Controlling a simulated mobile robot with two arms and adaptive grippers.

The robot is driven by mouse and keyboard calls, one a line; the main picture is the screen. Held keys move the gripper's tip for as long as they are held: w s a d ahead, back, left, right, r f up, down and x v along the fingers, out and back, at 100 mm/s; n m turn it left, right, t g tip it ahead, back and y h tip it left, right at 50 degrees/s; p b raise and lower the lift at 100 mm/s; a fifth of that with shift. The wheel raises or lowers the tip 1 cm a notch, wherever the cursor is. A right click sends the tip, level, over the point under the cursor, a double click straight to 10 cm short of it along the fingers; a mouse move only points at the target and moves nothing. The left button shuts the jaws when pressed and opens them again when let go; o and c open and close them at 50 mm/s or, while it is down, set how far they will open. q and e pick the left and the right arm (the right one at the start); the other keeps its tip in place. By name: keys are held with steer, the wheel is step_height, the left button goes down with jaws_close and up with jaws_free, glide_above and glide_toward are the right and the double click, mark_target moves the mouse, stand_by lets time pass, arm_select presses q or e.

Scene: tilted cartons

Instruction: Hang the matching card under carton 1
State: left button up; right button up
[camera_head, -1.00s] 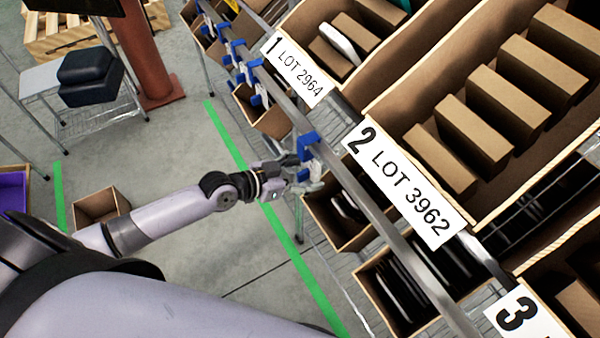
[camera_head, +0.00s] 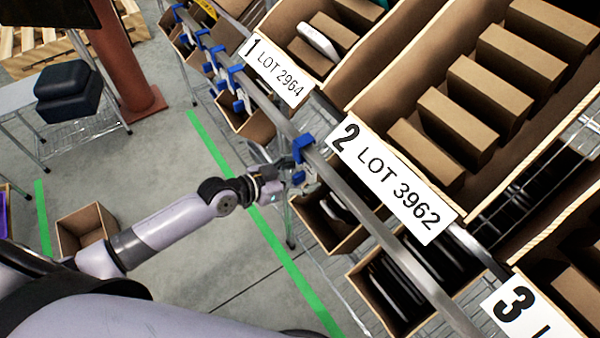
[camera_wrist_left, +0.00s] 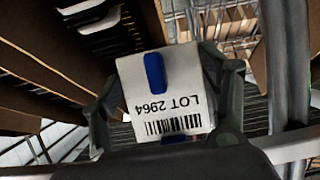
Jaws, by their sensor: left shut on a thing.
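Carton 1 (camera_head: 322,62) stands at the upper middle of the head view, with a sign (camera_head: 275,70) reading "1 LOT 2964". My left gripper (camera_head: 291,181) is beside the rail near carton 2's sign, below and right of carton 1's sign. In the left wrist view it is shut on a white card (camera_wrist_left: 125,82) with a barcode. The card reads "LOT 2964", upside down in that view, and has a blue piece on its face. In the head view the card is small and partly hidden. My right gripper is not in view.
A metal rail (camera_head: 345,182) runs diagonally below the signs. It carries a blue holder (camera_head: 301,148) near my gripper and several more up left. Carton 2 (camera_head: 455,215) and sign 3 (camera_head: 520,305) lie right. Small bins (camera_head: 335,232) sit beneath the rail.

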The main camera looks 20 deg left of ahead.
arm_select(q)
steer(key=shift+f, duration=0.1)
stand_by(0.3)
steer(key=o, duration=1.2)
steer(key=shift+v, duration=6.05)
steer(key=shift+f, duration=0.1)
